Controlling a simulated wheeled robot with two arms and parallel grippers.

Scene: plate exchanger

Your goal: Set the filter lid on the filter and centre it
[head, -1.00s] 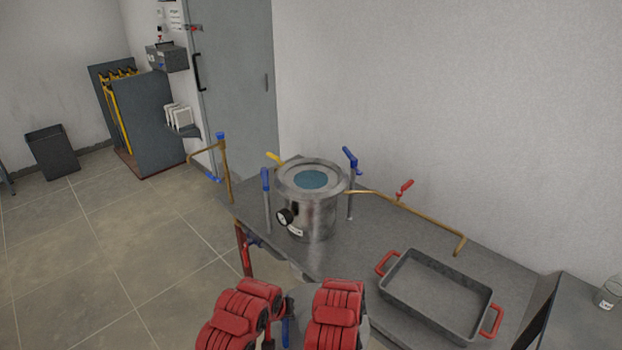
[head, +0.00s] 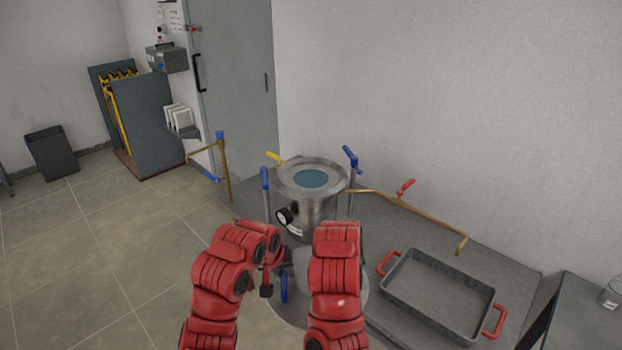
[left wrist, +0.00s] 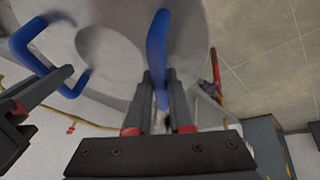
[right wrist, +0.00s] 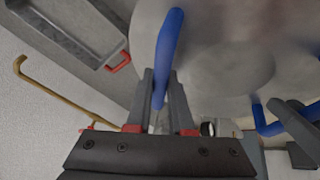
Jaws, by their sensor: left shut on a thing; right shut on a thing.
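The filter (head: 318,212) is a steel pot on the bench, open at the top, with a blue-grey surface (head: 312,178) inside its rim. The filter lid (head: 300,305) is a round grey disc with two blue handles, held in front of the filter, apart from it and partly hidden by my arms. My left gripper (head: 266,287) is shut on one blue handle (left wrist: 157,45), clear in the left wrist view. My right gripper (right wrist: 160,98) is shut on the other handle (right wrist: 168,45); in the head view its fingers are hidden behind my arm.
Swing bolts with blue handles (head: 352,160) stand up around the filter, and a gauge (head: 284,216) sticks out at its front left. A brass pipe (head: 420,213) with a red valve handle runs right. A grey tray (head: 440,290) with red handles sits on the bench's right.

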